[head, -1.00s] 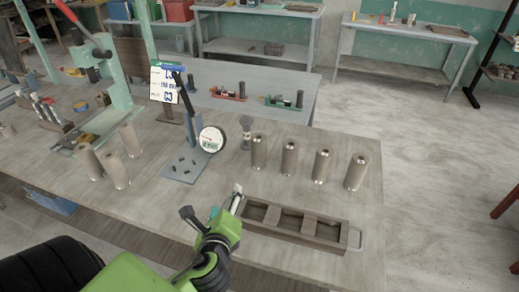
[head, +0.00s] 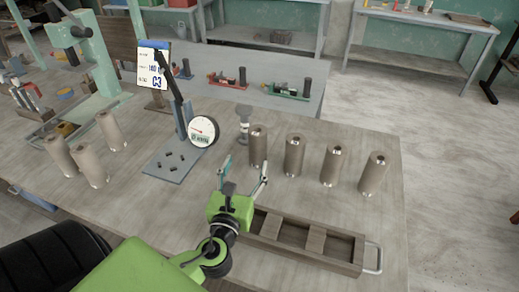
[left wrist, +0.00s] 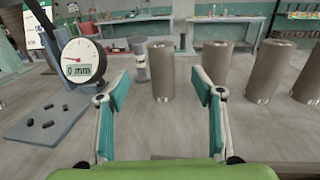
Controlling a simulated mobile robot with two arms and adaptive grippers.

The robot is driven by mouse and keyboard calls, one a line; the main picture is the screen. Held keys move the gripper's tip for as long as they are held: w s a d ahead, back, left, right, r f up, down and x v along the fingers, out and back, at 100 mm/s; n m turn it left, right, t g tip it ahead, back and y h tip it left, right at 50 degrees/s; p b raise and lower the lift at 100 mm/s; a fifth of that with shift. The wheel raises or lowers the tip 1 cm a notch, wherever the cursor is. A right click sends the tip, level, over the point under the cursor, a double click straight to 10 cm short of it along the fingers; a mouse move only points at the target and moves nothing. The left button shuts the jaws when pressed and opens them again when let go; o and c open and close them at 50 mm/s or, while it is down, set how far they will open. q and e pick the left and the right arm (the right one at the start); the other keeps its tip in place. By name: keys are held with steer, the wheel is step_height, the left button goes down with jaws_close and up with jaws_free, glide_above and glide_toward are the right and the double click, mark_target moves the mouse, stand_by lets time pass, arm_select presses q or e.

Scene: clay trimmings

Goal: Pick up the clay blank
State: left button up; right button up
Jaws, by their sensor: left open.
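Several brown-grey cylinders that look like clay blanks stand upright in a row at the table's right; the leftmost is this blank (head: 258,146). Three paler cylinders (head: 91,165) stand at the left. I cannot tell which one the task means. My left gripper (head: 246,165) is open and empty, in front of the row's left end and apart from it. In the left wrist view, the leftmost blank (left wrist: 161,72) shows beyond and between the open fingers (left wrist: 160,88); a second blank (left wrist: 215,66) stands behind the right finger. My right gripper is out of view.
A wooden tray (head: 362,252) with open compartments and a metal handle lies in front of the row. A dial gauge (head: 202,131) on a blue-grey stand is left of my gripper. A small grey object (head: 244,122) stands behind the fingers. The table's right edge is clear.

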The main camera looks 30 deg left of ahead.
mark_target(257, 134)
arm_select(q)
steer(key=x, duration=0.6)
steer(key=f+p+x, duration=0.1)
steer(key=x, duration=0.2)
steer(key=shift+w, duration=0.1)
steer(key=shift+w+a+r, duration=0.1)
steer(key=shift+w+a, duration=0.1)
steer(key=shift+w, duration=0.2)
steer(key=p+x, duration=0.1)
steer(key=x, duration=0.2)
steer(key=shift+w+r, duration=0.1)
steer(key=shift+w, duration=0.15)
steer(key=shift+w+a, duration=0.2)
steer(key=shift+w, duration=0.35)
steer(key=shift+s, duration=0.1)
steer(key=c, duration=1.6)
steer(key=shift+c, duration=0.7)
steer(key=shift+r, duration=0.1)
